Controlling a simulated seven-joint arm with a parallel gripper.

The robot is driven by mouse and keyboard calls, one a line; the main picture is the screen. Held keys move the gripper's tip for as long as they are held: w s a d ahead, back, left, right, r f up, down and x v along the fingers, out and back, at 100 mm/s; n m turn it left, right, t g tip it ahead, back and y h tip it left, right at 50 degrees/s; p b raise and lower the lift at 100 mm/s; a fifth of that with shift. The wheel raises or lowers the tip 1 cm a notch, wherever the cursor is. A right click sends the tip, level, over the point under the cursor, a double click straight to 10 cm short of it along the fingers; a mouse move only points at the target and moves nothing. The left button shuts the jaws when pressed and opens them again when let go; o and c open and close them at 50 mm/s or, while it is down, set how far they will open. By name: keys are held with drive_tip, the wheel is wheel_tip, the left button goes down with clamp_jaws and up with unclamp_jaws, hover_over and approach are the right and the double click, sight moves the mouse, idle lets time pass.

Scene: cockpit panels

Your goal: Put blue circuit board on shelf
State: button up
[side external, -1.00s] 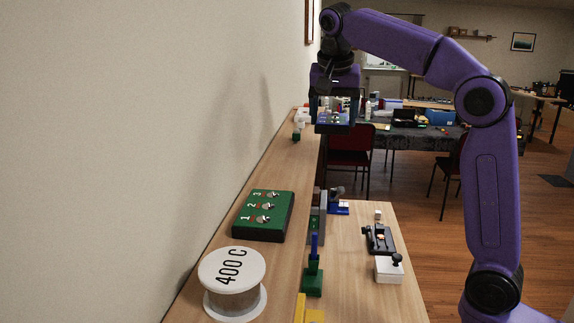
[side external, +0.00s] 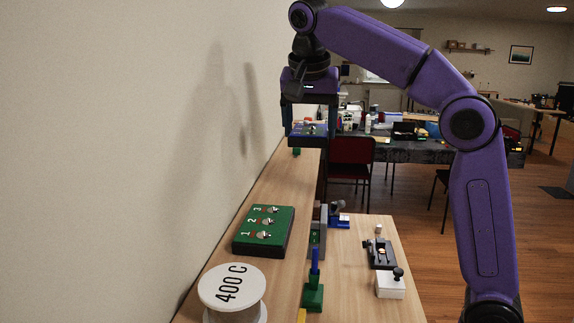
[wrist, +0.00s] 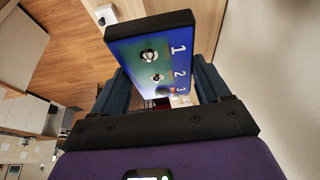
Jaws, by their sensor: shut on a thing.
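The blue circuit board (side external: 308,141) is a flat dark-edged block held up in the air above the wooden shelf (side external: 271,180) in the side view. In the wrist view the blue board (wrist: 130,58) shows its face with numbers 1, 2, 3 and round metal parts. My gripper (side external: 307,124) is shut on the board, with one finger at each side. The shelf runs along the wall, and a green circuit board (side external: 263,231) with numbers 1, 2, 3 lies on its nearer part.
A white-topped spool marked 400 C (side external: 232,290) stands on the shelf's near end. A lower table (side external: 350,270) beside the shelf holds a green stand with a blue post (side external: 314,285), a black device (side external: 380,253) and a white box (side external: 390,285). The shelf beyond the green board looks mostly clear.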

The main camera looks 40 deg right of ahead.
hover_over(288, 177)
drive_tip(key=s+a, duration=0.1)
drive_tip(key=s, duration=0.1)
drive_tip(key=f, duration=0.6)
drive_tip(key=shift+w, duration=0.25)
drive_tip(key=shift+w+a+f, duration=0.1)
drive_tip(key=shift+w+f, duration=0.05)
drive_tip(key=shift+f, duration=1.5)
drive_tip(key=shift+f, duration=0.1)
drive_tip(key=o, duration=1.2)
drive_tip(key=shift+f, duration=0.1)
drive_tip(key=shift+v, duration=3.95)
